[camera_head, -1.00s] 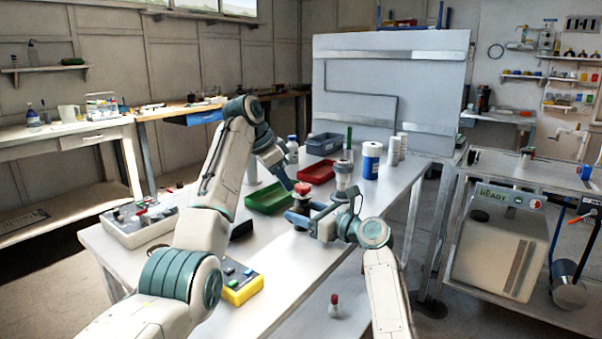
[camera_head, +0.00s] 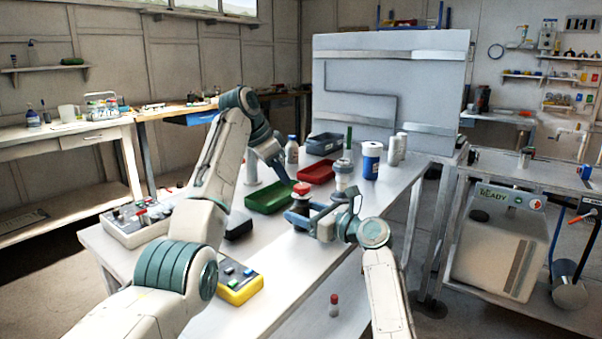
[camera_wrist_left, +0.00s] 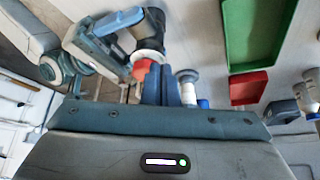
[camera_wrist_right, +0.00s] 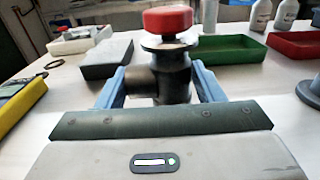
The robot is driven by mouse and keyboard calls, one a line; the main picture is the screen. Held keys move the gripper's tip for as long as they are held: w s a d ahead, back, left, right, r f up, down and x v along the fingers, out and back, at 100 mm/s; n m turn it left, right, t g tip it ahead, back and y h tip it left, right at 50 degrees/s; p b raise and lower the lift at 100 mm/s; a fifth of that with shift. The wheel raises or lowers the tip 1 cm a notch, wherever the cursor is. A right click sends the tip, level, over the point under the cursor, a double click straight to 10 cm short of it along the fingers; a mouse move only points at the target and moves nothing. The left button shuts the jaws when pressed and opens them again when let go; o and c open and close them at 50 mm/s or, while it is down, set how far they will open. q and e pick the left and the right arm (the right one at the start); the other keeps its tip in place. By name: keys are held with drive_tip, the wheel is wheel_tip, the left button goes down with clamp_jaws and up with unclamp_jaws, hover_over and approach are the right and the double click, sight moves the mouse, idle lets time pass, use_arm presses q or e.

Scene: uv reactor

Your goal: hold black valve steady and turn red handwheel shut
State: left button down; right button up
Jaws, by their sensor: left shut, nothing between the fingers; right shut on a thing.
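The red handwheel (camera_head: 303,188) sits on top of the black valve, which stands upright on the white bench. The handwheel also shows in the right wrist view (camera_wrist_right: 168,19), with the dark valve body (camera_wrist_right: 172,75) below it. My right gripper (camera_wrist_right: 160,85) is shut on the valve body, one blue finger on each side. In the head view my right gripper (camera_head: 306,219) reaches the valve from the right. My left gripper (camera_head: 290,182) is shut and empty, close above and left of the handwheel. In the left wrist view its fingers (camera_wrist_left: 162,86) partly cover the handwheel (camera_wrist_left: 141,69); contact cannot be told.
A green tray (camera_head: 268,205) and a red tray (camera_head: 318,177) lie behind the valve. A grey flanged fitting (camera_head: 343,176) and a blue-and-white container (camera_head: 371,160) stand right of them. A yellow control box (camera_head: 240,290) lies in front.

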sight(302, 189)
use_arm(q)
wheel_tip(302, 189, up, 4)
drive_tip(key=shift+r, duration=0.15)
idle(0.3)
drive_tip(key=shift+s+d+f, duration=0.25)
drive_tip(key=shift+s+f, duration=0.2)
drive_tip(key=shift+f, duration=0.55)
drive_tip(key=shift+s+d+f, duration=0.2)
drive_tip(key=shift+s+f, duration=0.3)
drive_tip(key=shift+f, duration=0.55)
drive_tip(key=shift+s+d+f, duration=0.25)
drive_tip(key=shift+s+f, duration=0.2)
drive_tip(key=shift+f, duration=0.55)
drive_tip(key=shift+w+d, duration=0.15)
drive_tip(key=shift+w, duration=0.05)
